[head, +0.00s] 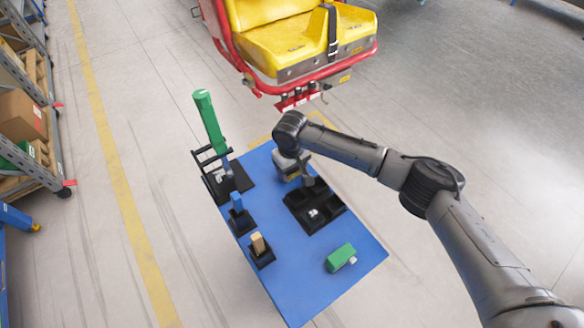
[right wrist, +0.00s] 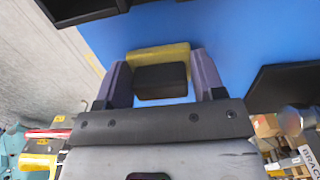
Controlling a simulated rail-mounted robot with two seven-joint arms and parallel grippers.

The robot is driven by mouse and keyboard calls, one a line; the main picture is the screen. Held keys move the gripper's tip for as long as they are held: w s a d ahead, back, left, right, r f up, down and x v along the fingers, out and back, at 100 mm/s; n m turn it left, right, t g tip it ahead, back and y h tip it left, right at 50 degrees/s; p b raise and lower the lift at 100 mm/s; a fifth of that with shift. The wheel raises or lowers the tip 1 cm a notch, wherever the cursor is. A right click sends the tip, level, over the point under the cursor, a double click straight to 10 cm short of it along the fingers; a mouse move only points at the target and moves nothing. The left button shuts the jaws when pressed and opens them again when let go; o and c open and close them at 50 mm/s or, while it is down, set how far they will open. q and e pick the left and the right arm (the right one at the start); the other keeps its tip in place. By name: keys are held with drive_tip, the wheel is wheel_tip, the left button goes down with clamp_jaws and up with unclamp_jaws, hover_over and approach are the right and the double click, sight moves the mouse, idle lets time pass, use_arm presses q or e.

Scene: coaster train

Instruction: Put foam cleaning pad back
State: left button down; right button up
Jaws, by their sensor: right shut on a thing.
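The foam cleaning pad (right wrist: 150,55) shows in the right wrist view as a yellow slab with a black block (right wrist: 162,82) on the near side. It lies between the two fingers of my right gripper (right wrist: 160,64), which is shut on it, above the blue table top. In the head view my right gripper (head: 306,181) points down over the back of the table, by the black compartment tray (head: 326,223); the pad cannot be made out there. My left gripper is not in view.
The blue table (head: 295,285) carries a green bottle-like tool (head: 210,122) in a black rack, a blue item (head: 237,203) and a tan item (head: 258,243) in black holders, and a green block (head: 341,257). A yellow coaster seat (head: 290,40) stands behind. The front left tabletop is clear.

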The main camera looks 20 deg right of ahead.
drive_tip(key=o, duration=1.2)
drive_tip(key=shift+f, duration=0.1)
drive_tip(key=shift+r, duration=0.35)
wheel_tip(320, 180, up, 12)
drive_tip(key=p, duration=0.2)
drive_tip(key=shift+w+a+f+p, duration=0.1)
drive_tip(key=shift+f+p, duration=0.1)
drive_tip(key=shift+p, duration=0.2)
